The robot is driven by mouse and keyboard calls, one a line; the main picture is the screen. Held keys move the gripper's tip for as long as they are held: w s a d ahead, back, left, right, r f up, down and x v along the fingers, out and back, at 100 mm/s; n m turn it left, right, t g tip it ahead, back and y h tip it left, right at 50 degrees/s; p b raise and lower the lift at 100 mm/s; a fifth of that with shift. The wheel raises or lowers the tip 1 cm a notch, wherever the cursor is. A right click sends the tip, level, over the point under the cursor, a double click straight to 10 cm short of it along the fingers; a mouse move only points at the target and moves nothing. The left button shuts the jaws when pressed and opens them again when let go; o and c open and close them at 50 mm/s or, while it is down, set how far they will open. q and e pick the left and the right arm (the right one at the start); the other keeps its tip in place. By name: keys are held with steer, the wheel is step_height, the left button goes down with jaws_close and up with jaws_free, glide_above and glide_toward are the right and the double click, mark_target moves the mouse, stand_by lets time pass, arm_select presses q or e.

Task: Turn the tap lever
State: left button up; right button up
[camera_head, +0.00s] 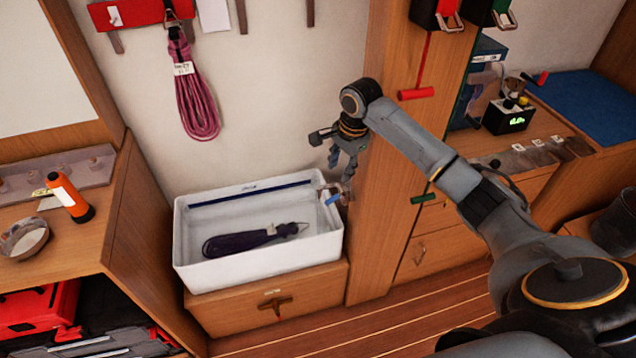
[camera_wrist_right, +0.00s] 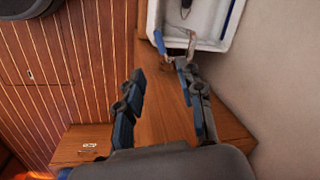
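The tap (camera_head: 344,188) is a small metal fitting at the right end of the white basin. Its blue lever (camera_head: 334,199) shows at the basin's rim; in the right wrist view the lever (camera_wrist_right: 159,42) lies beside the metal tap (camera_wrist_right: 184,37). My right gripper (camera_head: 345,158) is just above the tap, pointing down. In the right wrist view its fingers (camera_wrist_right: 160,82) are apart, with nothing between them; the tap lies beyond the fingertips, closest to the right finger. Whether that finger touches it, I cannot tell. My left gripper is in neither view.
The white basin (camera_head: 185,245) holds a dark coiled line (camera_head: 240,239) and stands on a wooden cabinet (camera_head: 230,312). A wooden post (camera_head: 369,250) rises right of the tap. A pink coiled line (camera_head: 197,100) hangs on the wall. Red (camera_head: 416,94) and green (camera_head: 422,198) pull handles hang nearby.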

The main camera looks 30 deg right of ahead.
mark_target(331, 199)
steer(key=f, duration=0.4)
steer(key=w+f, duration=0.1)
steer(key=f, duration=0.3)
steer(key=w+f, duration=0.1)
steer(key=f, duration=0.4)
steer(key=shift+w+a+f, duration=0.1)
steer(key=shift+w+a, duration=0.1)
steer(key=shift+a, duration=0.1)
jaws_close()
